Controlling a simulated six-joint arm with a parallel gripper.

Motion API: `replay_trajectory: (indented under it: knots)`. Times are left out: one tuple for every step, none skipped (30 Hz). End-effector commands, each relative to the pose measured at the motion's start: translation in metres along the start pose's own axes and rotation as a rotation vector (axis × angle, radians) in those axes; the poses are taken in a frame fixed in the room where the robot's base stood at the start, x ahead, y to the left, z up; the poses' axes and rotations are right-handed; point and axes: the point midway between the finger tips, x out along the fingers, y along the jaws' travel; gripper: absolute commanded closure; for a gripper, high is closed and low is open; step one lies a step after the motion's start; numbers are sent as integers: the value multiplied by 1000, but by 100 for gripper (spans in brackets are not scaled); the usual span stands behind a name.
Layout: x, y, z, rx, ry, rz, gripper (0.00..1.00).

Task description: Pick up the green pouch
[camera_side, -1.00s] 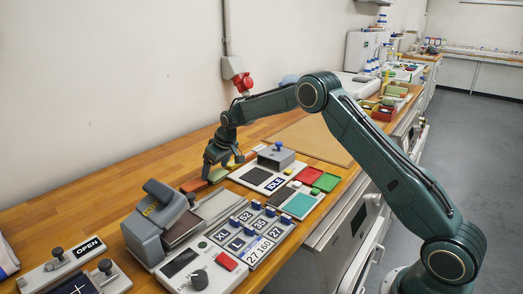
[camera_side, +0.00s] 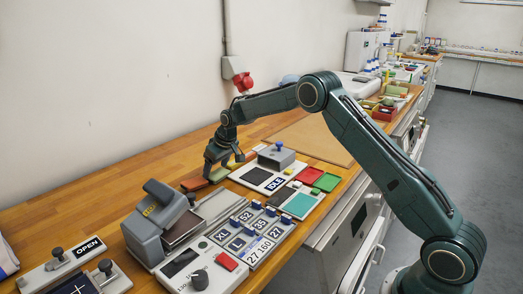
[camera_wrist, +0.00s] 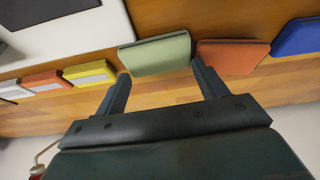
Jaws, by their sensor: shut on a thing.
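The green pouch (camera_wrist: 155,54) is a pale green flat block near the top middle of the wrist view. My gripper (camera_wrist: 163,72) has one dark finger at each side of its near end and is shut on it. In the side view my gripper (camera_side: 217,177) points down at the wooden bench, and the pouch (camera_side: 217,175) shows only in part between the fingers. It appears to be at bench level; whether it is clear of the wood I cannot tell.
An orange pouch (camera_wrist: 232,55) lies close beside the right finger, with a blue pouch (camera_wrist: 298,37) beyond. Yellow (camera_wrist: 90,74) and red (camera_wrist: 47,82) pieces lie to the left.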

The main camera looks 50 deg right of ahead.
Motion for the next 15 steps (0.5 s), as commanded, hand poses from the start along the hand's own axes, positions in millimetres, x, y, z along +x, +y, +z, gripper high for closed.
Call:
replay_trajectory:
  knots:
    - [1, 0, 7, 2, -26, -3, 50]
    - [-2, 0, 6, 2, -26, -3, 50]
    - [-7, 0, 3, 2, -26, -4, 53]
    - [-11, 0, 1, 2, -24, -4, 53]
    - [-16, 0, -1, 1, -22, -3, 54]
    - [-22, -1, -4, 1, -20, -4, 54]
    - [-27, -1, -7, 0, -19, -4, 54]
    - [-33, -1, -10, 0, -18, -4, 54]
    - [-40, -1, -13, -1, -15, -4, 54]
    - [-46, -1, -16, -1, -15, -4, 54]
    - [-52, -1, -19, -1, -13, -4, 54]
    - [-60, -1, -23, -1, -13, -4, 54]
    - [-67, -1, -26, -1, -11, -4, 54]
    - [-73, -1, -28, -1, -11, -4, 54]
    - [-82, -1, -32, 0, -10, -4, 54]
